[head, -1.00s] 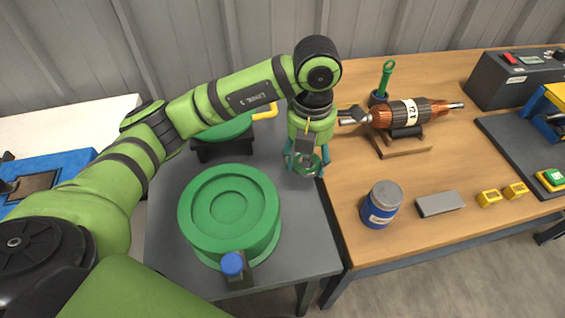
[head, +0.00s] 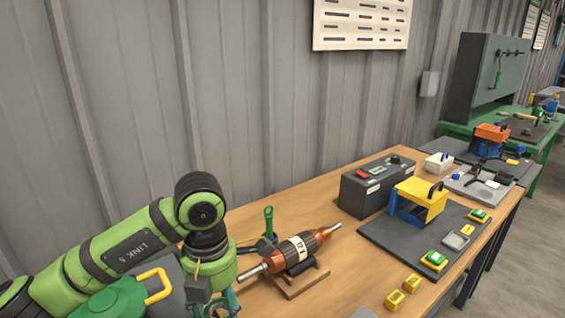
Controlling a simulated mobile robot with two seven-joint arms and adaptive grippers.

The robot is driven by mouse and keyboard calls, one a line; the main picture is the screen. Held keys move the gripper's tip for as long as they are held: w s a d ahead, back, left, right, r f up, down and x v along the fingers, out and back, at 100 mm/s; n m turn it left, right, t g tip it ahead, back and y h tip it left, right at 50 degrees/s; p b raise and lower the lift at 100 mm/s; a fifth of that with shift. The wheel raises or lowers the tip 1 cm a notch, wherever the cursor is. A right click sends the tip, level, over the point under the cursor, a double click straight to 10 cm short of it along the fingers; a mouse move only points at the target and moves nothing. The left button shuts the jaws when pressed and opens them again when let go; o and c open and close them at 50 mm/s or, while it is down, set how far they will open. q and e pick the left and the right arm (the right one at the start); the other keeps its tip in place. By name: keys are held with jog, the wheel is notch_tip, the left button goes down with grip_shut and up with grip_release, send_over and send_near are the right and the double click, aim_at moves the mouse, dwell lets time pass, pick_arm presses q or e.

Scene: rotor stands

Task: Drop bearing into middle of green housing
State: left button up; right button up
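My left gripper (head: 218,307) is at the bottom edge of the head view, its teal fingers partly cut off. A ring-shaped thing that looks like the bearing (head: 217,311) shows between the fingers, also cut off by the frame. The gripper is left of and nearer than the copper armature on the wooden bench, apart from it. My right gripper is not in view.
A green part with a yellow handle (head: 158,285) is at bottom left. The armature (head: 295,249) lies on a wooden cradle, a green-handled tool (head: 269,222) behind it. A dark control box (head: 375,186) and yellow-blue fixture (head: 418,201) stand farther right. Bare bench lies between.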

pick_arm(q)
jog(key=m, duration=0.1)
jog(key=a+m, duration=0.1)
jog(key=m, duration=0.1)
jog(key=shift+s+f, duration=0.2)
jog(key=shift+f, duration=0.15)
jog(key=m, duration=0.2)
jog(key=a+m, duration=0.1)
jog(key=m, duration=0.1)
jog(key=shift+s+f+b, duration=0.2)
jog(key=shift+s+b, duration=0.15)
jog(key=shift+b, duration=0.05)
jog(key=s+a+f+m+b, duration=0.1)
jog(key=s+a+m, duration=0.1)
jog(key=m, duration=0.9)
jog(key=s+a+f+m+b, duration=0.1)
jog(key=s+a+f+m, duration=0.1)
jog(key=m, duration=0.8)
jog(key=shift+s+a+m, duration=0.2)
jog(key=shift+a+m, duration=0.2)
jog(key=shift+a, duration=0.05)
jog(key=shift+r, duration=0.1)
